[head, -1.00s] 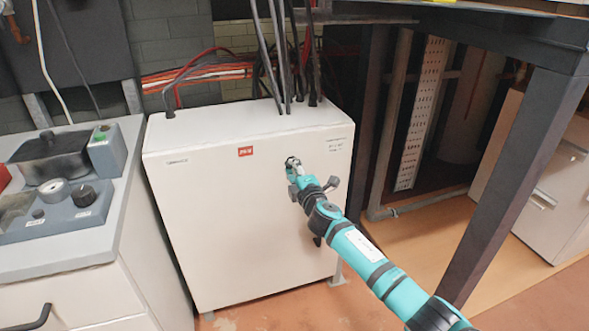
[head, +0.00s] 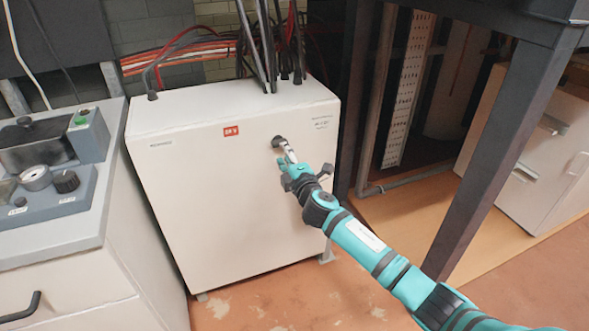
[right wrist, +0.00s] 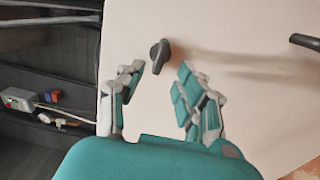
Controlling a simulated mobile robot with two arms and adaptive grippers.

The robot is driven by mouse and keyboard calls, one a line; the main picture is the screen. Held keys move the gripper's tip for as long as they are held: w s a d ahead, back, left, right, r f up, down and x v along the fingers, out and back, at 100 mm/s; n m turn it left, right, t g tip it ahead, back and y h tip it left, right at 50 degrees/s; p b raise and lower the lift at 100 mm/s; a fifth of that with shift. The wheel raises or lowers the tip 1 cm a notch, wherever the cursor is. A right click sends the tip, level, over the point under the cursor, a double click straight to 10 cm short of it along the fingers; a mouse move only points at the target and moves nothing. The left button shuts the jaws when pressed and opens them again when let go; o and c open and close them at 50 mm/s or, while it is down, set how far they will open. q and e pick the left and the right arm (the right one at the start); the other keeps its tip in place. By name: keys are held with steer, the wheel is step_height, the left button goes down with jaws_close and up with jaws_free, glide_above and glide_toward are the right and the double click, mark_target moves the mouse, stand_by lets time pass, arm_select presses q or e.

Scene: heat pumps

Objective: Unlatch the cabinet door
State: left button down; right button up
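The cabinet (head: 215,200) is a large white box with a closed-looking front door. A small dark latch knob (head: 278,141) sits on its upper right front, and it also shows in the right wrist view (right wrist: 158,56). My right gripper (head: 283,160) is in front of the knob. In the right wrist view its teal and grey fingers (right wrist: 158,77) are spread apart with nothing between the pads. The knob lies just beyond the fingertips, apart from them. A dark handle (right wrist: 305,41) shows at that view's right edge. My left gripper is not in view.
A grey counter (head: 105,240) with a control panel stands left of the cabinet. Pipes and cables (head: 270,50) rise from the cabinet top. A dark steel post (head: 490,160) stands to the right. Open floor (head: 290,300) lies in front.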

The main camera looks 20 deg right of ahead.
steer(key=s, duration=0.7)
steer(key=shift+s+d, duration=0.15)
steer(key=shift+s, duration=0.2)
